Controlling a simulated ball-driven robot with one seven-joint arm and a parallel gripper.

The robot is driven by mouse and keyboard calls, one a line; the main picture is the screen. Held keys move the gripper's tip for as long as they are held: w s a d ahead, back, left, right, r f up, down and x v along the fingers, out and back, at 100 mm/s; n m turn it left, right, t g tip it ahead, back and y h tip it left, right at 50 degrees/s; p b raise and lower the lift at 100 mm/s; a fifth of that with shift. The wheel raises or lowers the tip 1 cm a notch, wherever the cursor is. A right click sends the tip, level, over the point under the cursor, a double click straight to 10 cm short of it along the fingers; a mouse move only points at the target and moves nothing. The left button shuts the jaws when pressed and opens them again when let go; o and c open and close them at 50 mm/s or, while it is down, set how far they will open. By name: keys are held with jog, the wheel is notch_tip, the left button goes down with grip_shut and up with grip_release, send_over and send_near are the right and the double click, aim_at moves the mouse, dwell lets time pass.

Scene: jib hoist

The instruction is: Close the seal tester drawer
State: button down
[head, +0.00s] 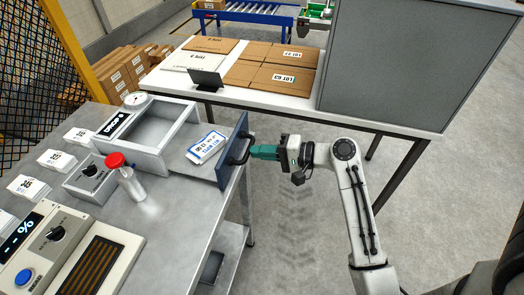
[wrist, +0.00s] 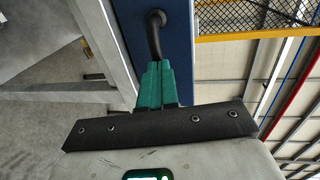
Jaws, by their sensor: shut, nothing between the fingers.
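The seal tester (head: 160,122) is a grey box on the metal bench, with a dial gauge on top and a black display at its left. Its drawer stands open to the right, with a blue front (head: 232,152) and a black bar handle (head: 241,151). A white and blue labelled packet (head: 206,147) lies in the drawer. My gripper (head: 254,152) has green fingers, shut and empty, with tips at the handle. In the wrist view the fingertips (wrist: 155,66) meet the end of the dark handle (wrist: 154,32) on the blue front (wrist: 127,20); I cannot tell if they touch.
A red-capped bottle (head: 128,180), several label stacks and a control panel (head: 65,255) occupy the bench (head: 165,225). Behind, a white table (head: 300,108) carries flat cartons and a large grey cabinet (head: 400,65). Open floor lies right of the bench.

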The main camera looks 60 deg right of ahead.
aim_at(207, 145)
jog(key=r+x, duration=0.1)
jog(key=x, duration=0.4)
jog(key=r+x, duration=0.1)
jog(key=x, duration=0.3)
jog(key=p+x, duration=0.1)
jog(key=x, duration=0.4)
jog(key=shift+w+a+r, duration=0.2)
jog(key=shift+w+r, duration=0.15)
jog(key=shift+w, duration=0.2)
jog(key=shift+w+a+r, duration=0.1)
jog(key=shift+w+r, duration=0.05)
jog(key=shift+w, duration=0.15)
jog(key=shift+w+a+r, duration=0.1)
